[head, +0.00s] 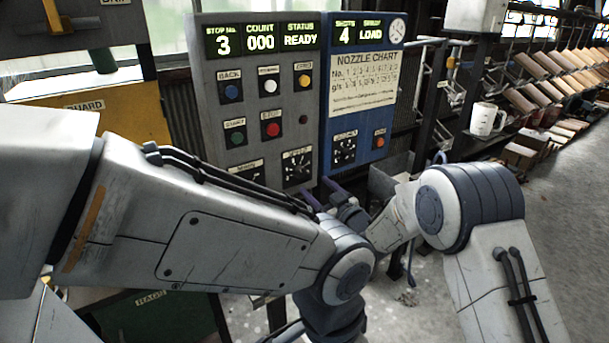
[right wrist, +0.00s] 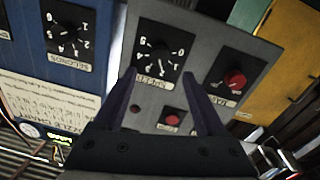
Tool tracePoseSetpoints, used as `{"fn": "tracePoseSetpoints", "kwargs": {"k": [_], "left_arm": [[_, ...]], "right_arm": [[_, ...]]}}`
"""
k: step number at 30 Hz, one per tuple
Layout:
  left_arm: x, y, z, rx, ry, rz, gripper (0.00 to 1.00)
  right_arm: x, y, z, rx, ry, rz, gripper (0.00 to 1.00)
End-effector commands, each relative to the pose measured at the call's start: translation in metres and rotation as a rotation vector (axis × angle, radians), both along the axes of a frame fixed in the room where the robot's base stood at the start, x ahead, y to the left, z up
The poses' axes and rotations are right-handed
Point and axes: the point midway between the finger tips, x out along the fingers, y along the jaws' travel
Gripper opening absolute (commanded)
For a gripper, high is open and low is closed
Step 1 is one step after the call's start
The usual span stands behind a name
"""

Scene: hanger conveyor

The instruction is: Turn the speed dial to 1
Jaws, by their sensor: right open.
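The speed dial (head: 297,165) is a black square plate with a round knob and white numbers, low on the grey control panel (head: 262,55). In the right wrist view the speed dial (right wrist: 160,48) appears upside down, and I cannot read its setting for sure. My right gripper (head: 323,193) is open and empty, just below and right of the dial in the head view. In the right wrist view the right gripper (right wrist: 160,82) has its two dark fingers spread, pointing toward the dial's label; contact does not show. My left gripper is not visible; only its arm crosses the foreground.
A blue panel with a nozzle chart (head: 362,80) and another dial (head: 345,148) adjoins on the right. A red knob (right wrist: 235,80) and a red button (right wrist: 172,118) are near the speed dial. A white mug (head: 485,119) stands farther right.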

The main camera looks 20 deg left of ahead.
Motion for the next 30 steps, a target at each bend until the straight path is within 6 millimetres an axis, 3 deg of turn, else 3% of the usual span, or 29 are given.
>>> {"fn": "tracePoseSetpoints", "kwargs": {"k": [12,27,28,30], "left_arm": [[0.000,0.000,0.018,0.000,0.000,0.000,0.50],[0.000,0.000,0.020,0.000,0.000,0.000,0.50],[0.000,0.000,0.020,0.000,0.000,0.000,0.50],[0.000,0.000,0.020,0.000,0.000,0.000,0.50]], "right_arm": [[0.041,0.048,0.001,-0.001,0.002,0.000,0.73],[0.049,0.057,0.000,-0.002,0.003,-0.001,0.73],[0.049,0.057,0.000,-0.002,0.003,-0.001,0.66],[0.049,0.057,0.000,-0.001,0.002,0.000,0.39]]}}
